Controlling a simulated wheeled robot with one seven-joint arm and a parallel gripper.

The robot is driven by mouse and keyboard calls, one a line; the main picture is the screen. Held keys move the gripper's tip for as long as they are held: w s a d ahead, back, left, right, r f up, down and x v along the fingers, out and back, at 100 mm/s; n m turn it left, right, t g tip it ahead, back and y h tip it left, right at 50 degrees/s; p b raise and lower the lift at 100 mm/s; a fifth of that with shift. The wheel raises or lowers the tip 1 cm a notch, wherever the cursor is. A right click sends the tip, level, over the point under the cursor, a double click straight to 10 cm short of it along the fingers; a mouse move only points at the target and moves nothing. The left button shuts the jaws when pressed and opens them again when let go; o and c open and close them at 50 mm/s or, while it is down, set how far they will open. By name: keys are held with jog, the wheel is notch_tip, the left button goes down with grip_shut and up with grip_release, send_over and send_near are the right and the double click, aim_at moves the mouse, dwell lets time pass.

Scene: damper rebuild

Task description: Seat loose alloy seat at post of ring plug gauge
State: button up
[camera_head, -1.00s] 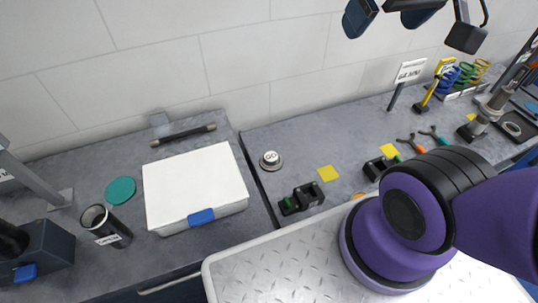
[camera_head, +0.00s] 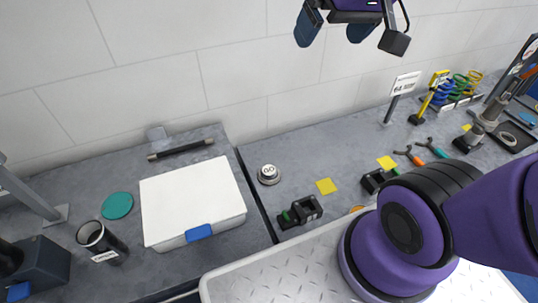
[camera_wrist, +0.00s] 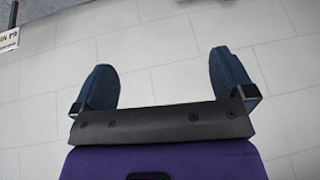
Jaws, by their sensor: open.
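A round metal piece marked "GO" (camera_head: 268,174), apparently the ring plug gauge, stands on the grey bench right of the seam between bench sections. I cannot tell from this distance whether a separate alloy seat lies on or beside it. My gripper (camera_head: 335,29) is high up against the white wall, above and right of that piece, far from it. Its two blue-padded fingers are spread with nothing between them. In the wrist view my gripper (camera_wrist: 165,80) is also open and empty, with only the tiled wall behind it.
A white box (camera_head: 192,198) with a blue latch, a teal disc (camera_head: 117,205) and a dark cup (camera_head: 102,241) are at left. A black block (camera_head: 300,212), yellow squares (camera_head: 326,186), pliers (camera_head: 408,155), and coil springs (camera_head: 460,82) are at right. A sign (camera_head: 405,84) stands near the wall.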

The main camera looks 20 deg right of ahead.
jog(key=w+a+f+y, duration=0.1)
jog(key=w+a+f, duration=0.15)
jog(key=w, duration=0.35)
jog(key=w+a+f+y, duration=0.1)
jog(key=w+a+f, duration=0.1)
jog(key=w+f, duration=0.3)
jog(key=m+g+h, duration=0.4)
jog(key=m+g, duration=0.1)
jog(key=m, duration=0.2)
send_over(269, 170)
notch_tip(269, 170, down, 38)
jog(key=shift+r, duration=0.25)
jog(key=shift+s+a+f, duration=0.1)
jog(key=shift+s+f, duration=0.05)
jog(key=shift+f, duration=5.1)
